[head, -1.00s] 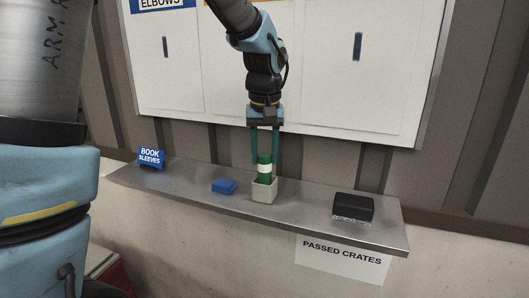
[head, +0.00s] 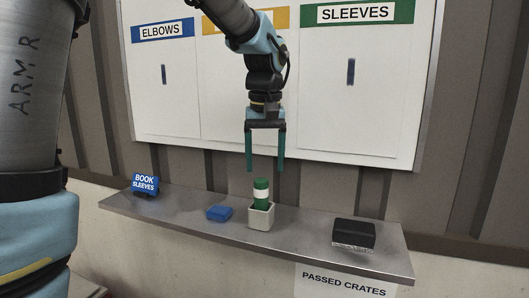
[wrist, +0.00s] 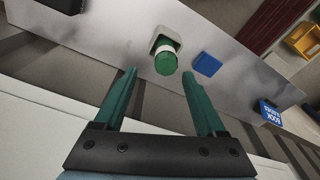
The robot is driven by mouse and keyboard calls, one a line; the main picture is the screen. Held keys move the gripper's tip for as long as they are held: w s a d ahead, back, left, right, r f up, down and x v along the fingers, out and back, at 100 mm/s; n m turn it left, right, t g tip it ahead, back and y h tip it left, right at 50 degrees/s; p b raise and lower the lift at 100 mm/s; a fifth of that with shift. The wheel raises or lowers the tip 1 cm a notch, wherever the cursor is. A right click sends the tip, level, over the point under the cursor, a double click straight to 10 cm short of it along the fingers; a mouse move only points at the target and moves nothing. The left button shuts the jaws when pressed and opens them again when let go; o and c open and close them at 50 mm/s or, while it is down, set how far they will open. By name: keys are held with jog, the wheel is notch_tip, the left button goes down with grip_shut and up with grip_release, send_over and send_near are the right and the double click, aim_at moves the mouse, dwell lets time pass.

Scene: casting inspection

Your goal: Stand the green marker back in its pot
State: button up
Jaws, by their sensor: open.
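The green marker (head: 261,192), green with a white band, stands upright in its pale square pot (head: 260,217) on the metal shelf in the head view. In the wrist view the marker (wrist: 166,62) shows end-on, with part of the pot (wrist: 160,40) behind it. My gripper (head: 265,169) is open and empty, its two green fingers hanging above the marker and apart from it. In the wrist view my gripper (wrist: 163,72) has its fingers spread wide.
The metal shelf (head: 185,212) also carries a blue block (head: 219,213), a blue "BOOK SLEEVES" sign (head: 145,184) and a black eraser-like block (head: 353,234). A white board (head: 350,115) stands on the wall behind. A "PASSED CRATES" label hangs below the shelf.

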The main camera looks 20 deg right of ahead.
notch_tip(320, 180, up, 5)
jog(key=w+a+f+n, duration=0.1)
jog(key=w+a+f, duration=0.1)
jog(key=a+f, duration=0.55)
jog(key=w+a+f+n, duration=0.1)
jog(key=a+f, duration=0.4)
jog(key=a, duration=0.5)
jog(key=s+a+f, duration=0.3)
jog(key=a+f, duration=0.1)
jog(key=a, duration=0.2)
jog(key=s+a+f+n, duration=0.1)
jog(key=s+a+f, duration=0.2)
jog(key=a+f, duration=0.2)
jog(key=shift+a, duration=1.15)
